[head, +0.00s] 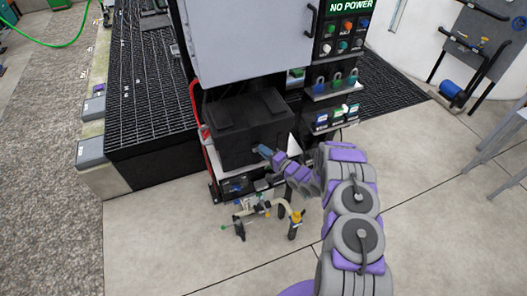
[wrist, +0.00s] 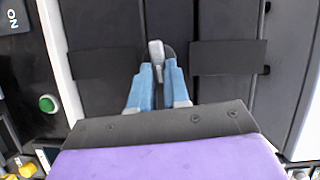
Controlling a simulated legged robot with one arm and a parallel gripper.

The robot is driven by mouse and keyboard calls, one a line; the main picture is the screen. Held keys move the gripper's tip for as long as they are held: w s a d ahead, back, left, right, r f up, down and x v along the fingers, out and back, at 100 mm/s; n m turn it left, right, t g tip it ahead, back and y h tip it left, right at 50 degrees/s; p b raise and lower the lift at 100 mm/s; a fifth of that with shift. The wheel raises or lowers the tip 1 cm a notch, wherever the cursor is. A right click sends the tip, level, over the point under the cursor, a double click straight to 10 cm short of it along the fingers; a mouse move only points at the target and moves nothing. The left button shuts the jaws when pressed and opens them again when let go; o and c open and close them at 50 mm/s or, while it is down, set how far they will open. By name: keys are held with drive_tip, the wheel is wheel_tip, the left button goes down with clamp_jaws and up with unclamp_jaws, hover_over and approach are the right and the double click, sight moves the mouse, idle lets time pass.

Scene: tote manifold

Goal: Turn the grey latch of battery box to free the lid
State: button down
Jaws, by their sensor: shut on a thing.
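The battery box (head: 245,125) is a black lidded box below the grey cabinet in the head view. Its dark lid with ribs fills much of the wrist view (wrist: 225,95). The grey latch (wrist: 156,55) stands at the top centre of the wrist view, between the fingertips. My gripper (wrist: 160,72) has blue fingers that are shut on the latch. In the head view my gripper (head: 265,151) is at the front face of the box, and the latch is too small to make out there.
A grey cabinet (head: 250,40) with a NO POWER panel (head: 345,30) stands above the box. Padlocks (head: 336,81) hang to its right. A red hose (head: 196,105) runs on the left. Pipe fittings (head: 260,208) stand on the floor in front. The concrete floor at lower left is clear.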

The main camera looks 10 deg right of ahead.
drive_tip(key=shift+d+f+m, duration=0.1)
drive_tip(key=shift+f+m, duration=0.2)
drive_tip(key=shift+m, duration=0.2)
drive_tip(key=c, duration=1.1)
unclamp_jaws()
drive_tip(key=shift+d, duration=0.1)
drive_tip(key=shift+r, duration=0.1)
drive_tip(key=v, duration=1.7)
drive_tip(key=shift+d+f, duration=0.25)
drive_tip(key=shift+f, duration=0.25)
